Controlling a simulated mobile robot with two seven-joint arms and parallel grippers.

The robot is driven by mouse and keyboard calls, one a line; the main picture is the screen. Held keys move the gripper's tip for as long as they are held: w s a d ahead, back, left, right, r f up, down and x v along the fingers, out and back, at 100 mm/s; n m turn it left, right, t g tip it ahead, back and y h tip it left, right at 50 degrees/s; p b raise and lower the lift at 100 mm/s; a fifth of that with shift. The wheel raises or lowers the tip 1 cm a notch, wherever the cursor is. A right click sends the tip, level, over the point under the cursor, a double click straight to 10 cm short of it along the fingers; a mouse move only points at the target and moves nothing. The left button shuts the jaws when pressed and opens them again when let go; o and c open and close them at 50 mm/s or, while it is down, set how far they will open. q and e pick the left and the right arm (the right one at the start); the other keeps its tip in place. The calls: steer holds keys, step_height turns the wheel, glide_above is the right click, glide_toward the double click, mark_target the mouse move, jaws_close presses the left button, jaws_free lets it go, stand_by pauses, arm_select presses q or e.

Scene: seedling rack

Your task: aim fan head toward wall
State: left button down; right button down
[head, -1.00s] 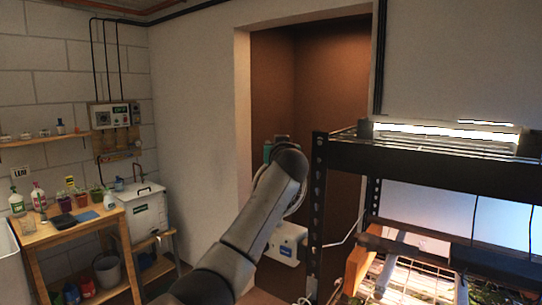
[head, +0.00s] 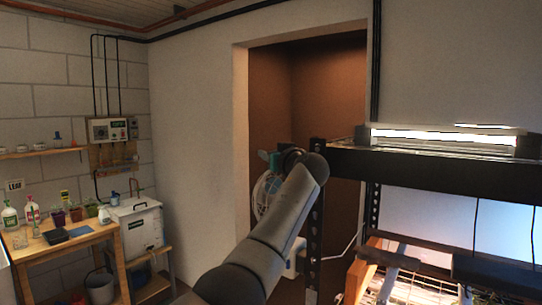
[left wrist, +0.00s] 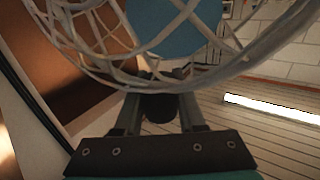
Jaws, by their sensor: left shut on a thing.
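The fan's round white wire cage (head: 264,188), with pale blue inside it, shows in the head view just left of my left arm and partly behind it. My left gripper (head: 272,160) is at the top of the cage; its fingers are mostly hidden by my arm. In the left wrist view the cage and blue centre (left wrist: 178,27) fill the top, close up. The fingers of my left gripper (left wrist: 160,100) are shut on a dark rounded part just below the cage. My right gripper is not in view.
A black rack (head: 430,165) with a lit lamp (head: 445,136) stands right of my left arm. A brown recess (head: 330,105) lies behind the fan. A pale wall (head: 195,130) is left of it. A wooden bench (head: 75,240) with bottles stands at far left.

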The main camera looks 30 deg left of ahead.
arm_select(q)
steer(key=c, duration=0.5)
jaws_free()
step_height(320, 180, up, 20)
steer(key=p, duration=0.6)
steer(key=shift+p, duration=0.35)
